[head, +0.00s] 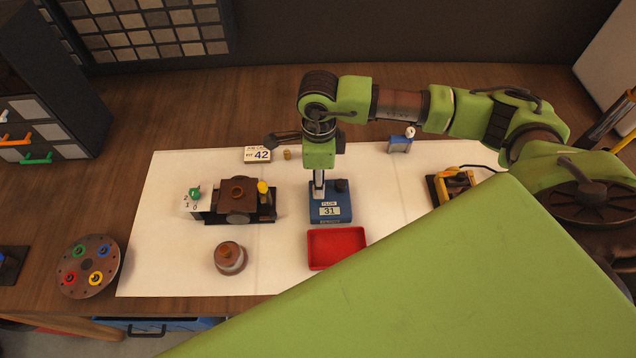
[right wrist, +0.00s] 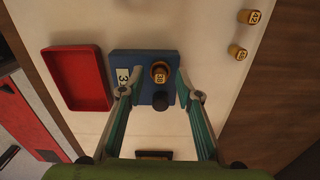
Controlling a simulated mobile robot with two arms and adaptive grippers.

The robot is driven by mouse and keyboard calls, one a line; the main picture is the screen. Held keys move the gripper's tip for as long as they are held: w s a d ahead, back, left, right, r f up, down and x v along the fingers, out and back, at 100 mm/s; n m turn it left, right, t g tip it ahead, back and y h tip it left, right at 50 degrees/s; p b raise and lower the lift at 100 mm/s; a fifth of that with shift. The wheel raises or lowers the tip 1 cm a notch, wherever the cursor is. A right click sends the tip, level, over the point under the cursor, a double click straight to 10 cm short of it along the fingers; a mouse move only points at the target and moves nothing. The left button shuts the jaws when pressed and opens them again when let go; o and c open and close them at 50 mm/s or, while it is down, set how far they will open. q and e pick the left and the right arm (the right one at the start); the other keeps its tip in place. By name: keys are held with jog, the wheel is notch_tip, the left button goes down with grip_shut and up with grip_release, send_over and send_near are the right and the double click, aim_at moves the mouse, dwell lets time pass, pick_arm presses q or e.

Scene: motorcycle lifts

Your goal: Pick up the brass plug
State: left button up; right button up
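A round brass plug with a marked top (right wrist: 159,72) sits on the blue block labelled 31 (right wrist: 135,57), beside a black knob (right wrist: 160,101). My right gripper (right wrist: 160,92) is open. Its two fingers are on either side of the block's plug and knob, apart from the plug in the right wrist view. In the head view the right gripper (head: 318,194) points down over the blue block (head: 330,210) and hides the plug there. A small loose brass piece (head: 287,154) stands behind, also in the right wrist view (right wrist: 237,52). My left gripper is out of view.
A red tray (head: 336,231) lies just in front of the block. A brown fixture (head: 238,191) and a round brown pot (head: 230,257) stand left. A yellow-framed device (head: 456,187) is right. A green part of mine covers the lower right.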

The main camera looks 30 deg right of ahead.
grip_shut()
jog(key=shift+r, duration=0.1)
